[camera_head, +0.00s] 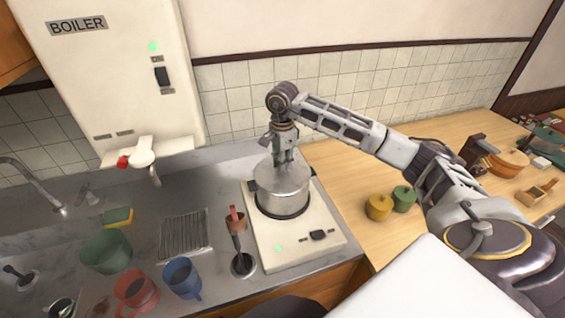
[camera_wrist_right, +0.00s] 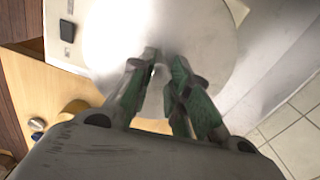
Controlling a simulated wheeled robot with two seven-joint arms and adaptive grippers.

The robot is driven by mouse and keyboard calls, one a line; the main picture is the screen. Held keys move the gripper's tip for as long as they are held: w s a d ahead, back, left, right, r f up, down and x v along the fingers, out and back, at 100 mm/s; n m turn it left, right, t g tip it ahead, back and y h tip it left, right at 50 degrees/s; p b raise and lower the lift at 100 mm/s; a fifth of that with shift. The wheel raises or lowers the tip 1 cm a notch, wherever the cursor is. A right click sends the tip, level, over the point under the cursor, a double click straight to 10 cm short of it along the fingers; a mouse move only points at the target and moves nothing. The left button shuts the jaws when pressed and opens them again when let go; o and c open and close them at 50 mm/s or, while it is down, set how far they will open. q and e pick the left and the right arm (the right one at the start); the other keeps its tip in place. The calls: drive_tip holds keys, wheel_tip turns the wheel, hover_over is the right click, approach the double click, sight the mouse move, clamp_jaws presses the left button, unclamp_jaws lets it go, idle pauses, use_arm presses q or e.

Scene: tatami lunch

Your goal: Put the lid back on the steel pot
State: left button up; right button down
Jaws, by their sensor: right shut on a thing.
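The steel pot (camera_head: 283,200) stands upright on the white cooker (camera_head: 300,246), with dark handles at its sides. The round metal lid (camera_head: 263,177) is at the pot's mouth; I cannot tell whether it rests fully on the rim. My right gripper (camera_head: 284,160) points down at the lid's middle and is shut, seemingly on its knob, which the fingers hide. In the right wrist view the fingers (camera_wrist_right: 164,68) come close together over the pale lid (camera_wrist_right: 210,35), which covers whatever is under it. My left gripper is not in view.
Yellow (camera_head: 377,207) and green (camera_head: 403,197) jars stand on the wooden counter to the right. A red mug (camera_head: 136,291), a blue mug (camera_head: 182,278) and a green bowl (camera_head: 106,251) stand to the left. A tiled wall is behind the pot.

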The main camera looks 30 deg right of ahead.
drive_tip(key=c, duration=1.3)
unclamp_jaws()
drive_tip(key=shift+o, duration=0.3)
drive_tip(key=o, duration=0.5)
drive_tip(key=shift+c, duration=0.2)
drive_tip(key=shift+r, duration=0.1)
drive_tip(key=shift+r+p, duration=1.85)
drive_tip(key=shift+r, duration=1.6)
clamp_jaws()
